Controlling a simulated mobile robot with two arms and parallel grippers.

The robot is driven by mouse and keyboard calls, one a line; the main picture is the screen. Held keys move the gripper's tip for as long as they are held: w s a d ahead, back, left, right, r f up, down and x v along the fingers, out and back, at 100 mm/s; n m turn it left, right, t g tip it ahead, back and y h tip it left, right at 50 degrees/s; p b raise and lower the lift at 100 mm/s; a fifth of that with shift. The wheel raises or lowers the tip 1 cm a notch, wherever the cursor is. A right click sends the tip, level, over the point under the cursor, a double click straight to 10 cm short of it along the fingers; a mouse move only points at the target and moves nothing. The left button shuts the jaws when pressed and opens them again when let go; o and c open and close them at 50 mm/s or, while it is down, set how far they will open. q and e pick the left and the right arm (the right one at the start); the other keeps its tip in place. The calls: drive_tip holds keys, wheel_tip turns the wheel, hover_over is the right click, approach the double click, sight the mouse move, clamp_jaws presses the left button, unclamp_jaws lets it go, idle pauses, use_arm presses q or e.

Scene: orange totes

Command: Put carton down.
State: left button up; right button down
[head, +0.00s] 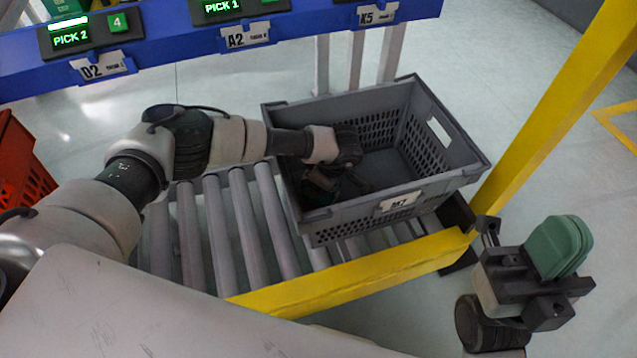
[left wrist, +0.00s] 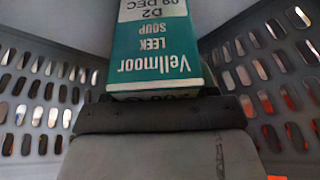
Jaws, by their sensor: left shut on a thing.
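My left gripper (head: 325,187) reaches down inside the grey tote (head: 455,178). It is shut on a teal and white carton of Vellmoor leek soup (left wrist: 155,70), which shows in the left wrist view with its print upside down. In the head view my arm hides most of the carton. The perforated tote walls rise on both sides of it. I cannot tell whether the carton touches the tote floor. My right gripper (head: 560,245) hangs outside the tote at the lower right, its green fingers together and nothing seen between them.
The tote sits on a roller conveyor (head: 240,225) with a yellow front rail (head: 350,275). A yellow post (head: 555,100) stands to the right. A blue shelf rail (head: 190,40) with pick displays runs behind. An orange tote (head: 22,170) is at the left edge.

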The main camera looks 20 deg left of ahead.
use_arm(q)
drive_tip(key=shift+f, duration=0.3)
drive_tip(key=o, duration=0.6)
drive_tip(key=shift+f+b, duration=0.1)
drive_tip(key=shift+b, duration=0.2)
drive_tip(key=o, duration=0.5)
drive_tip(key=shift+c, duration=0.2)
